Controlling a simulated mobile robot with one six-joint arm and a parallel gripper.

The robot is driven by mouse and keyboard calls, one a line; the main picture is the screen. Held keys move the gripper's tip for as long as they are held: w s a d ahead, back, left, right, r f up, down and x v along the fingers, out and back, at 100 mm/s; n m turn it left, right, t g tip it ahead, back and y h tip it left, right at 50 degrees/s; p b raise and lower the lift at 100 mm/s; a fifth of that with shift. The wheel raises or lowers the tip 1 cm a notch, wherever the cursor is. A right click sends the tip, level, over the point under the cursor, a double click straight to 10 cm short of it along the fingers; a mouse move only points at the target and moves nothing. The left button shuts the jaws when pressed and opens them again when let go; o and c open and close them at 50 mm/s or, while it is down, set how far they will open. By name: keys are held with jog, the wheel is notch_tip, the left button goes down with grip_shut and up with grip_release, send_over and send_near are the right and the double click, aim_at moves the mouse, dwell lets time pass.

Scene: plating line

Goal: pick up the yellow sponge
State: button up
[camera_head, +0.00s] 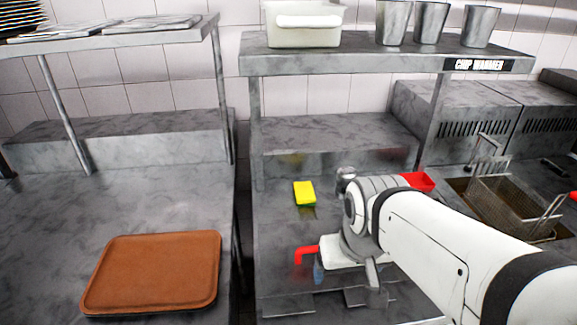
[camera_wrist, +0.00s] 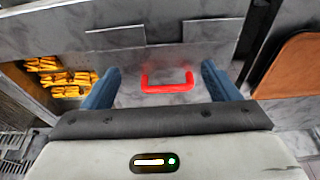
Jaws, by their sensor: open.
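The yellow sponge (camera_head: 304,193) lies on the grey marbled counter (camera_head: 275,225) in the head view, left of my arm's wrist and toward the back. It does not show in the wrist view. My gripper (camera_head: 343,271) is nearer the camera than the sponge and somewhat right of it, apart from it, pointing down over the counter. In the wrist view my gripper (camera_wrist: 161,84) has its two blue fingers spread wide, with nothing held between them. A red handle (camera_wrist: 167,86) shows beyond and between the fingers.
The red handle (camera_head: 306,249) stands beside my gripper. A red container (camera_head: 418,181) sits behind my arm. A fryer basket (camera_head: 500,205) is at right. A brown tray (camera_head: 152,271) lies on the left counter, across a gap. A shelf (camera_head: 350,60) overhangs the back.

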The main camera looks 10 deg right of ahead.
jog(key=w+r, duration=0.2)
jog(key=w, duration=0.7)
jog(key=t, duration=0.2)
send_near(305, 191)
jog(key=shift+w+f, duration=0.6)
jog(key=shift+w, duration=0.05)
jog(key=x, duration=0.4)
jog(key=p+x, duration=0.1)
jog(key=x, duration=0.2)
jog(key=shift+s+f, duration=0.1)
jog(key=shift+f, duration=0.35)
jog(key=c, duration=1.1)
jog(key=shift+r, duration=0.15)
